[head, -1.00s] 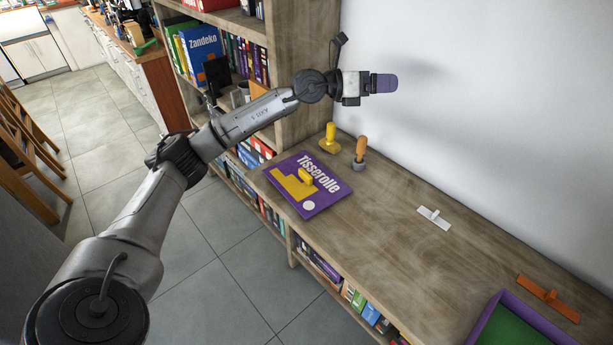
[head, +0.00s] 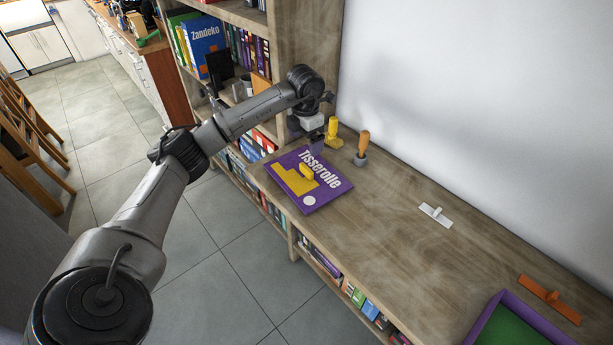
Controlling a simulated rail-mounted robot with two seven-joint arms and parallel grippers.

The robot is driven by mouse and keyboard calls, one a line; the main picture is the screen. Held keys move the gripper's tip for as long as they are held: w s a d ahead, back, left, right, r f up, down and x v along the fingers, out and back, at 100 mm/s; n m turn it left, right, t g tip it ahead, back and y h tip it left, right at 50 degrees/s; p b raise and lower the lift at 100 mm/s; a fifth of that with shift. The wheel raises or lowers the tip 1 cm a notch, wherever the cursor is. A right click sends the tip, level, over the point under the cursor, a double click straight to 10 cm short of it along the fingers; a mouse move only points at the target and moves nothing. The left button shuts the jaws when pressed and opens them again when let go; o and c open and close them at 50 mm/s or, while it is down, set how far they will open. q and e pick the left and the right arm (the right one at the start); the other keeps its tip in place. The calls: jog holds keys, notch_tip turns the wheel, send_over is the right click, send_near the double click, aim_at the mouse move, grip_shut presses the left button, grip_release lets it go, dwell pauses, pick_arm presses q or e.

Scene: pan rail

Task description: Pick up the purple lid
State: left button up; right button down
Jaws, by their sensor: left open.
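The purple lid (head: 321,181) lies flat on the wooden shelf top, with "Tisserolle" lettering, a yellow patch and a white dot. A small yellow handle (head: 307,172) stands up near its middle. My left gripper (head: 316,147) is open and points down near the lid's far edge, short of the handle. It holds nothing that I can see, and its fingers are partly hidden by the wrist. My right gripper is out of view.
A yellow stamp-like piece (head: 333,132) stands close behind my left gripper, and an orange-handled piece (head: 363,146) stands to its right. A white piece (head: 435,215), an orange piece (head: 549,297) and an open purple box (head: 545,323) with a green inside lie farther right.

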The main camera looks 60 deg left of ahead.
aim_at(306, 167)
pick_arm(q)
jog(key=f, duration=1.2)
jog(key=shift+w+f, duration=0.1)
jog(key=shift+w, duration=0.1)
jog(key=shift+c, duration=0.4)
jog(key=c, duration=1)
jog(key=shift+r, duration=0.65)
notch_tip(306, 167, up, 3)
jog(key=shift+f, duration=0.1)
jog(key=w+d+r, duration=0.2)
jog(key=d+r, duration=0.5)
jog(key=d, duration=0.4)
jog(key=shift+w+d, duration=0.2)
jog(key=shift+w, duration=0.1)
